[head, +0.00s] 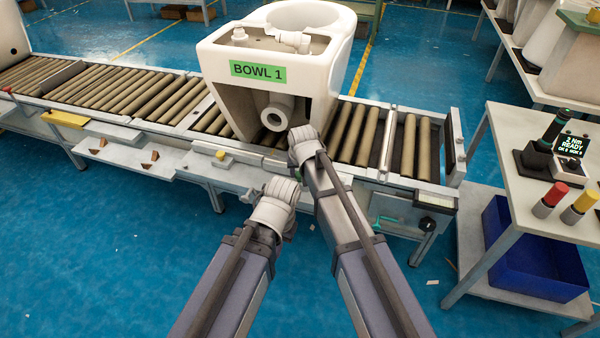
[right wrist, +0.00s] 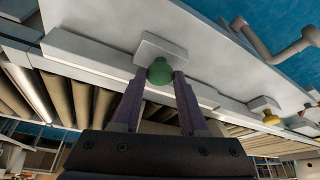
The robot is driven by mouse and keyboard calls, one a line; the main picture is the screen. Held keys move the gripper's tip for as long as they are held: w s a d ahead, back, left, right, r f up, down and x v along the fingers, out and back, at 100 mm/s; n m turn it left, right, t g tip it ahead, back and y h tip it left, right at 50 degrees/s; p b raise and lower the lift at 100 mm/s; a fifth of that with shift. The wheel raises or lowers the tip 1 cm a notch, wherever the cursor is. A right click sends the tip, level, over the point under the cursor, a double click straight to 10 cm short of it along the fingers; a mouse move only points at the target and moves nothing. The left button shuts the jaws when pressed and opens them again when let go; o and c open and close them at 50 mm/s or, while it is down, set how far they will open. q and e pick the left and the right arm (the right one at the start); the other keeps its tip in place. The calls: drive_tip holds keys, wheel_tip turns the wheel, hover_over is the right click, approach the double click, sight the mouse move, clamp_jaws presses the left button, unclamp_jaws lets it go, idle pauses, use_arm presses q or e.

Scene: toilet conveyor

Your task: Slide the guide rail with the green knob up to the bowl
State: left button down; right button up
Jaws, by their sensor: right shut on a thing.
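The white bowl (head: 325,75), labelled "BOWL 1", stands on the roller conveyor in the head view. In the right wrist view my right gripper (right wrist: 160,86) is shut on the green knob (right wrist: 160,71), with a finger on each side of it. The knob sits on a small pale block (right wrist: 163,47) by a long pale bar, which appears to be the guide rail (right wrist: 105,67).
A yellow knob (head: 221,155) is on the conveyor's near side, left of my right wrist. A workbench (head: 508,128) with tools stands at the right, a blue bin (head: 535,262) beneath.

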clamp_jaws()
idle(0.9)
